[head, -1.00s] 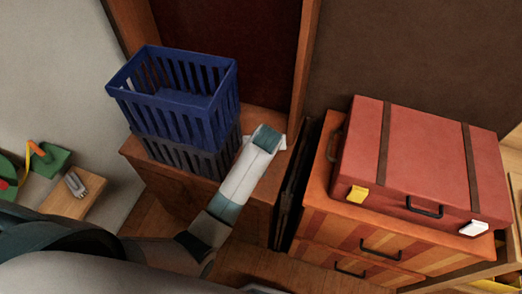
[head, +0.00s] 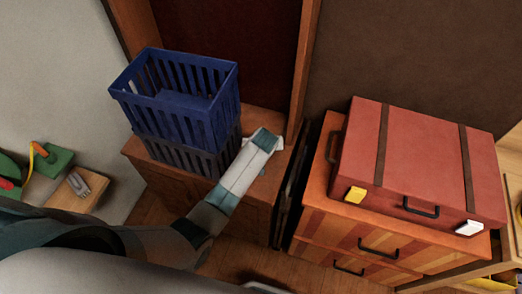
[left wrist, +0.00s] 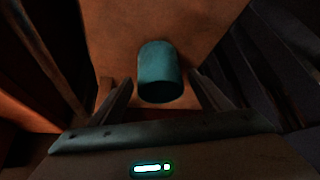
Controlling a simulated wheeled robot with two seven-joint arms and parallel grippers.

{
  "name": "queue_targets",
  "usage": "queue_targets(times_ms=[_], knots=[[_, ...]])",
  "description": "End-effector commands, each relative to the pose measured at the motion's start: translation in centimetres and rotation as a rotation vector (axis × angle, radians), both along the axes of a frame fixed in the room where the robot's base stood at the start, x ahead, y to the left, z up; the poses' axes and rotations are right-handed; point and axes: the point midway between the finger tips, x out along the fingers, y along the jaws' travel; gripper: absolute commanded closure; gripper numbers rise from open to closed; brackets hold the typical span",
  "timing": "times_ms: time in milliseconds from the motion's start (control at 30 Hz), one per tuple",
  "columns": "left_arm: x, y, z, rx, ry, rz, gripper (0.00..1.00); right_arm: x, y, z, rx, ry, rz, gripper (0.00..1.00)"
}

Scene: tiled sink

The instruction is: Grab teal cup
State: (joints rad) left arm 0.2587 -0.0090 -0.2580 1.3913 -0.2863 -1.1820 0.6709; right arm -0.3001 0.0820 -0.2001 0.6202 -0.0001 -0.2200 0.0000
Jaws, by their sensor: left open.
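The teal cup (left wrist: 157,65) shows in the left wrist view, in the upper middle, against a brown wooden surface. Its dark opening faces the camera side. My left gripper (left wrist: 150,80) is open, with one finger on each side of the cup's near end. I cannot tell whether either finger touches it. In the head view my left arm, white and teal, reaches to the low wooden cabinet, and its end (head: 263,139) is over the cabinet's right side. I cannot make out the cup there. My right gripper is not in view.
A blue basket (head: 180,98) sits on a dark basket (head: 190,155) on the wooden cabinet (head: 158,182), left of my arm. A red suitcase (head: 420,155) lies on a striped drawer chest (head: 340,232) to the right. A small wooden table (head: 72,198) stands at the far left.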

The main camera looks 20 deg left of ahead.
Motion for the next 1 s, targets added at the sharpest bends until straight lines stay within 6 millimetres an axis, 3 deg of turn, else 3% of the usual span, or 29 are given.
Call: queue_targets(times_ms=[200, 667, 700, 867, 1000], knots=[[0.53, 0.25, -1.06, 0.001, 0.001, -0.002, 0.29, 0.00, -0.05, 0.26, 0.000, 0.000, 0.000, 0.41], [0.56, 0.24, -1.12, 0.001, 0.000, -0.001, 0.29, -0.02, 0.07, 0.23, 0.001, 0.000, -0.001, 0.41], [0.56, 0.23, -1.12, 0.001, 0.000, -0.001, 0.31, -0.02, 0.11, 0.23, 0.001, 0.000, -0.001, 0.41], [0.56, 0.23, -1.11, 0.000, 0.001, -0.001, 0.70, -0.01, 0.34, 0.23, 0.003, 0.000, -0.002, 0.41], [0.57, 0.22, -1.10, 0.001, 0.000, -0.001, 0.73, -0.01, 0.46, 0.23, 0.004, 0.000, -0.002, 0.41]])
